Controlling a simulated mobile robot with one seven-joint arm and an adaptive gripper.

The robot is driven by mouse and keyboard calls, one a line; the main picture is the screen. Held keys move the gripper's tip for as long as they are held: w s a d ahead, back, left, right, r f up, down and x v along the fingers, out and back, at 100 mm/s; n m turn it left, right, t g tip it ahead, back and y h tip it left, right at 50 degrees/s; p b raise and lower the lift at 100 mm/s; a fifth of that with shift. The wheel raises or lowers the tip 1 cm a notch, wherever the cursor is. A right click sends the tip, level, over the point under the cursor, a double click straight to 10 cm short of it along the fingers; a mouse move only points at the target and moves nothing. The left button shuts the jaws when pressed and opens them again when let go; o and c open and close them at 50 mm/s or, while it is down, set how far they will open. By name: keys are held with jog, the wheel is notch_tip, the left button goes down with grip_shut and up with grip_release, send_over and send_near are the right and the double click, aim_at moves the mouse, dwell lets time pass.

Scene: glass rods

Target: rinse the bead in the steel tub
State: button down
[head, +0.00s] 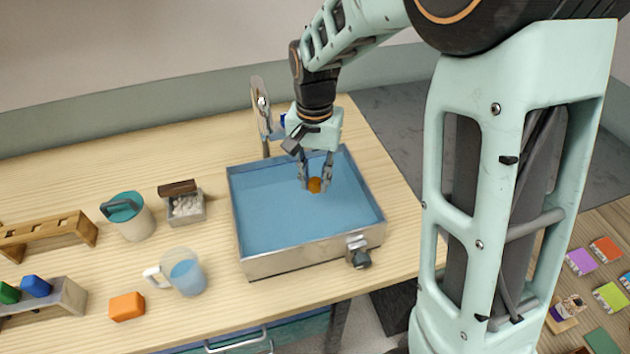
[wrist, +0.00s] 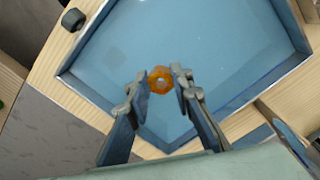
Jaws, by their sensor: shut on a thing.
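The steel tub (head: 300,258) stands on the wooden table, filled with blue water. My gripper (head: 315,185) points down over the tub and is shut on an orange bead (head: 314,185). In the wrist view the bead (wrist: 161,80) shows a pale hole through its middle and sits between the two fingertips of my gripper (wrist: 161,82). The tub's rim (wrist: 90,27) surrounds it there. I cannot tell for sure whether the bead touches the water surface.
A clear mug (head: 186,275), an orange block (head: 127,306), a teal-topped pail (head: 131,216) and a small box of white pieces (head: 184,208) stand left of the tub. A wooden rack (head: 50,232) is farther left. A valve (head: 360,257) juts from the tub's front.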

notch_tip(320, 180, up, 5)
jog(key=p, duration=0.3)
jog(key=shift+p, duration=0.3)
